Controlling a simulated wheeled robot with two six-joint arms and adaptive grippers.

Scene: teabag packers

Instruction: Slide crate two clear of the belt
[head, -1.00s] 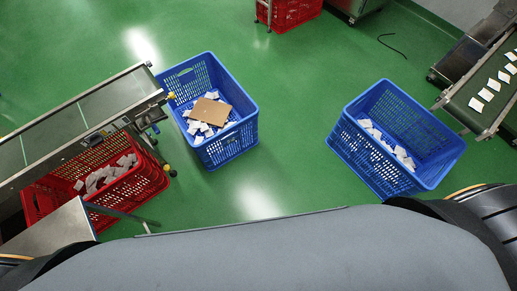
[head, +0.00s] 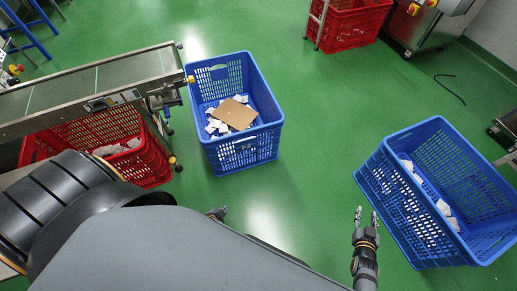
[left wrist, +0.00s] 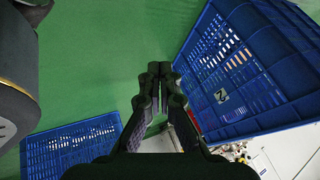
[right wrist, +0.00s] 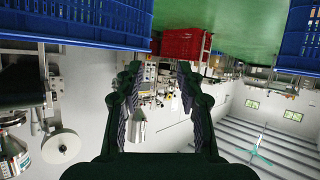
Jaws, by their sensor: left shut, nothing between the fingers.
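A blue crate (head: 240,151) holding white packets and a brown cardboard piece (head: 234,113) stands on the floor at the end of the left belt (head: 90,85). A blue crate with a "2" label (left wrist: 222,95) fills the right of the left wrist view; it looks like this same crate. My left gripper (head: 217,213) is shut and empty, below that crate in the head view and apart from it. It also shows in the left wrist view (left wrist: 160,70). My right gripper (head: 366,213) is open and empty, left of the other blue crate (head: 405,213).
The other blue crate holds some white packets. A red crate (head: 155,165) stands under the left belt, and another red crate (head: 350,25) stands at the back. Green floor between the two blue crates is clear. A machine (head: 415,22) stands at the back right.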

